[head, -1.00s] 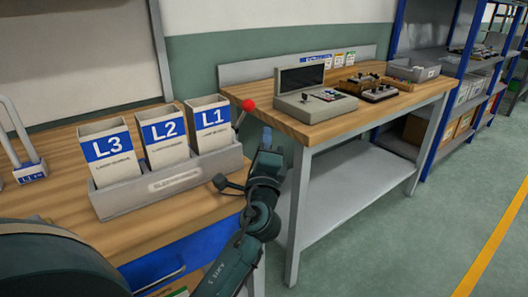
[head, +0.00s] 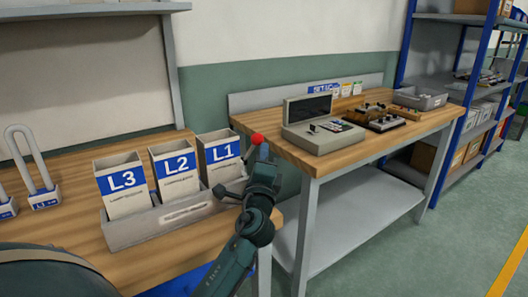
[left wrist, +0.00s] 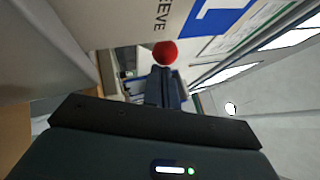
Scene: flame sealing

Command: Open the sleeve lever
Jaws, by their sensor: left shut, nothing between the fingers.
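The lever shows as a red ball knob (head: 257,139) at the right end of the grey sleeve holder (head: 150,226), just right of the L1 sleeve box (head: 222,155). The knob also shows in the left wrist view (left wrist: 165,52). My left gripper (head: 264,153) is shut and empty, with its tips close beside and partly behind the knob. In the left wrist view the shut fingers (left wrist: 164,82) point toward the knob. I cannot tell whether they touch it. Most of the lever's stem is hidden. My right gripper is not in view.
The L2 (head: 175,173) and L3 (head: 122,185) boxes stand in the same holder. A U-shaped lamp (head: 42,185) stands at the left. A second bench holds a grey machine (head: 325,125). A gap separates the two benches.

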